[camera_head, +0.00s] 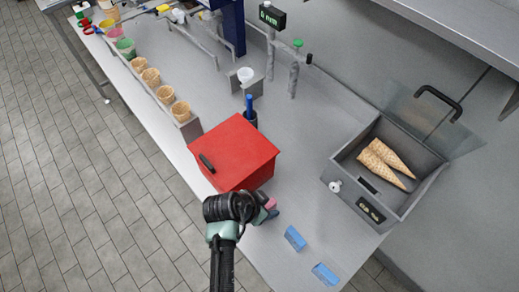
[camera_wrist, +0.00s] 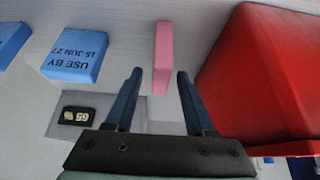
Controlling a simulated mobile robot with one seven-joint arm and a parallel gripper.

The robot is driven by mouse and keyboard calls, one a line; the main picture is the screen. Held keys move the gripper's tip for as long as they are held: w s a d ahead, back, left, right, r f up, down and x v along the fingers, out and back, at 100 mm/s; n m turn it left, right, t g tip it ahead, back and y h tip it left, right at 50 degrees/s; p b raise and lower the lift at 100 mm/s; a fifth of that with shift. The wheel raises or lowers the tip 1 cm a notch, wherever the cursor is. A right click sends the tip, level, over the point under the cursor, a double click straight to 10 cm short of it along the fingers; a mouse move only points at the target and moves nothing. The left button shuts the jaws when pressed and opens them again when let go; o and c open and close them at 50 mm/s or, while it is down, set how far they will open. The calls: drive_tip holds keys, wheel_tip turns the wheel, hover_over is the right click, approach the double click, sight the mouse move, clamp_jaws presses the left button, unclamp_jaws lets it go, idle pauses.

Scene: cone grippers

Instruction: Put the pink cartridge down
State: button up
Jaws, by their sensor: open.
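The pink cartridge (camera_wrist: 162,55) is a slim block on the light counter in the wrist view. Its near end lies between the tips of my open gripper (camera_wrist: 159,76), with a gap on each side to the dark blue fingers. In the head view only a small bit of the pink cartridge (camera_head: 270,203) shows beside my gripper (camera_head: 270,213), at the front of the red box; my wrist hides part of the area.
The red box (camera_head: 234,149) stands close by, to the right in the wrist view. Blue blocks (camera_head: 295,238) (camera_head: 326,274) lie on the counter, one marked "USE BY". A grey bin (camera_head: 408,163) holds cones (camera_head: 381,167). Several cone cups line the counter's left edge.

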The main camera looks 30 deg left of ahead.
drive_tip(key=v, duration=1.1)
drive_tip(key=shift+s+r, duration=0.2)
drive_tip(key=shift+r, duration=0.1)
drive_tip(key=shift+a, duration=0.1)
drive_tip(key=w+d+r+n+t+y, duration=0.1)
drive_tip(key=w+r+t, duration=0.2)
drive_tip(key=w+r, duration=0.5)
drive_tip(key=w+r+t+y, duration=0.2)
drive_tip(key=w+r+t, duration=0.1)
drive_tip(key=r, duration=0.8)
drive_tip(key=w+d+r+n+t+y, duration=0.1)
drive_tip(key=w+r+t, duration=0.2)
drive_tip(key=w+r, duration=0.5)
drive_tip(key=s+d+r+t, duration=0.1)
drive_tip(key=d+r+t, duration=0.2)
drive_tip(key=r, duration=0.6)
drive_tip(key=s+d+r+t, duration=0.1)
drive_tip(key=d+r+t, duration=0.1)
drive_tip(key=r, duration=0.6)
drive_tip(key=s+d+r+n+t+h, duration=0.1)
drive_tip(key=s+d+r+t, duration=0.3)
drive_tip(key=r, duration=0.5)
drive_tip(key=s+d+r+n+t+h, duration=0.1)
drive_tip(key=s+d+r+t, duration=0.2)
drive_tip(key=s+r, duration=0.4)
wheel_tip(320, 180, up, 3)
drive_tip(key=shift+d+f+t, duration=0.1)
drive_tip(key=shift+d+t, duration=0.25)
drive_tip(key=shift+t, duration=0.05)
drive_tip(key=shift+s, duration=0.15)
